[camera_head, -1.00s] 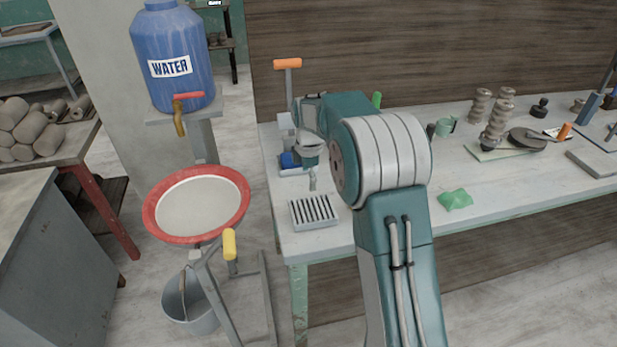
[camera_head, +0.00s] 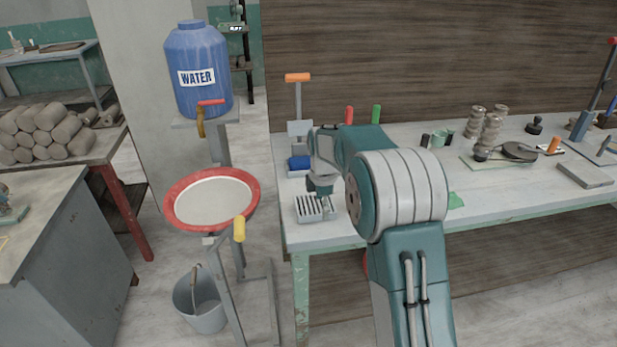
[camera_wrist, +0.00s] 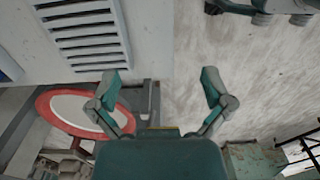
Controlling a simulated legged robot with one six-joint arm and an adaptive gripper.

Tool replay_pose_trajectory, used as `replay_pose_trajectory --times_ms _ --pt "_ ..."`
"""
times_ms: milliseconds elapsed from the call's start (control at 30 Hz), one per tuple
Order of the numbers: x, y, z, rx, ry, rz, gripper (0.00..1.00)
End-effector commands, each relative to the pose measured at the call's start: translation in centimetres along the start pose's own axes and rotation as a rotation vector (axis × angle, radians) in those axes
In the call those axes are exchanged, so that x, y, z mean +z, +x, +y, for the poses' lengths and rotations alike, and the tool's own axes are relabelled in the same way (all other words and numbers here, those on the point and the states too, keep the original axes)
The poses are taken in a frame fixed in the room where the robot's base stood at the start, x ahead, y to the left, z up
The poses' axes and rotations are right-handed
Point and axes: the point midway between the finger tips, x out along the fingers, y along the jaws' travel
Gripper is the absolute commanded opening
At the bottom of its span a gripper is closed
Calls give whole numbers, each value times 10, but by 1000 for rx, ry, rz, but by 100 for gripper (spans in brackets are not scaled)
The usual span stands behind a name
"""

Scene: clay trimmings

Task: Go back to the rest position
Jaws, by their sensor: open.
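My gripper (camera_head: 322,198) hangs at the front left of the workbench in the head view, in front of part of the grey slotted rack (camera_head: 305,208). In the wrist view my gripper (camera_wrist: 162,84) has its two fingers spread wide, with nothing between them. The slotted rack (camera_wrist: 86,32) shows at the upper left there, apart from the fingers. My arm covers part of the bench behind it.
The workbench (camera_head: 480,205) holds clay pieces and tools at the right. A red-rimmed basin (camera_head: 178,224) on a stand is left of the bench, with a blue water barrel (camera_head: 190,55) behind it. A bucket (camera_head: 202,312) stands below. Open floor lies in front.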

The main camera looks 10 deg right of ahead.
Motion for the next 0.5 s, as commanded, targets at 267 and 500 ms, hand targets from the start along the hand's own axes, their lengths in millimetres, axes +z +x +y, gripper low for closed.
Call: replay_pose_trajectory --times_ms 267,500 --pt "0 -38 -23 45 122 3 100" --pt "1 -101 -82 133 409 29 100"
